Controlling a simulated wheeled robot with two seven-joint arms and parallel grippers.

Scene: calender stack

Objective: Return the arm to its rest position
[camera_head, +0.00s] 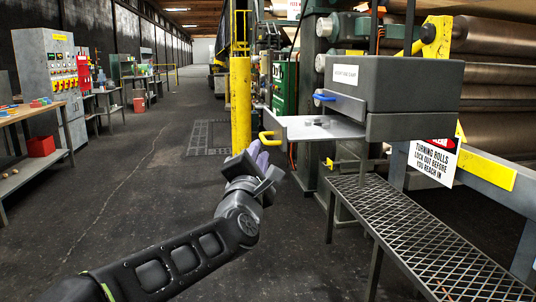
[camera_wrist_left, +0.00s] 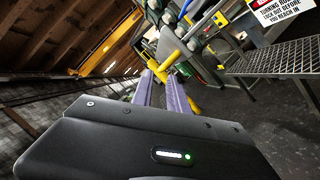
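My left arm comes in from the lower left of the head view. In the left wrist view the two purple fingers (camera_wrist_left: 162,88) stand apart with a gap and hold nothing visible. My right gripper is not in view.
A yellow post (camera_head: 241,105) stands behind my gripper. A workbench (camera_head: 30,112) is at the left. The floor (camera_head: 130,200) between is clear.

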